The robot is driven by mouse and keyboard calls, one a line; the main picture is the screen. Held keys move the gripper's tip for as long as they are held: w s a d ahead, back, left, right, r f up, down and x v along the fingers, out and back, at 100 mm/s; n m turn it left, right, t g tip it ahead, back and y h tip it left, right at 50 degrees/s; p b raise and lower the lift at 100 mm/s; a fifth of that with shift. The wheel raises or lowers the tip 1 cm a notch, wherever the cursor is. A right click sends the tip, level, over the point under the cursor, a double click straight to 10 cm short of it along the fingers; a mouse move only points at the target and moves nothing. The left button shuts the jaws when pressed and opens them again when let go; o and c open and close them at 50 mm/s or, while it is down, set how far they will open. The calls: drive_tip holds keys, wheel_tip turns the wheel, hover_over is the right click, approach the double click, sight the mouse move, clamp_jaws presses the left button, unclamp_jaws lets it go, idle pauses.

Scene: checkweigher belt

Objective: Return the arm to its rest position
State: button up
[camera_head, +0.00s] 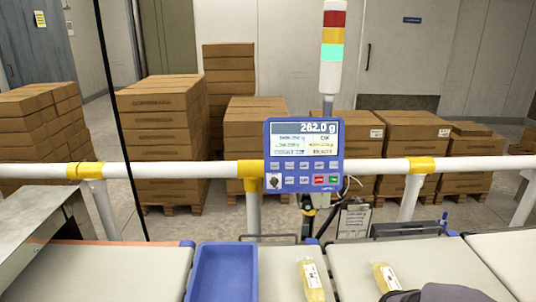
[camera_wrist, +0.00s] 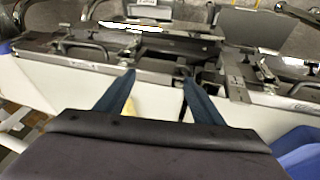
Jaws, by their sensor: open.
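My gripper (camera_wrist: 158,82) shows in the wrist view, its two dark blue fingers spread apart with nothing held between them. Beyond the fingers are the metal edge and brackets of the conveyor frame (camera_wrist: 95,62). A small yellow patch shows beside the left finger, too little to identify. In the head view a dark grey rounded part of my arm enters at the bottom right, in front of a belt; the fingertips cannot be made out there.
A blue tray (camera_head: 188,290) stands at the bottom centre. Yellow packs with white labels lie on the belts, one (camera_head: 313,281) right of the tray and another (camera_head: 385,277) near my arm. A display (camera_head: 304,153) reads 262.0 g below a signal tower (camera_head: 332,50), lit green. A rail (camera_head: 200,170) crosses behind.

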drive_tip(key=s+a+g+y, duration=0.2)
drive_tip(key=s+a, duration=0.6)
drive_tip(key=a, duration=0.5)
drive_tip(key=shift+s+a+n+g+y, duration=0.2)
drive_tip(key=shift+n+g+y, duration=0.15)
drive_tip(key=shift+g, duration=0.45)
drive_tip(key=shift+d, duration=0.1)
idle(2.1)
wheel_tip(320, 180, down, 8)
drive_tip(key=b, duration=0.8)
drive_tip(key=shift+b, duration=0.3)
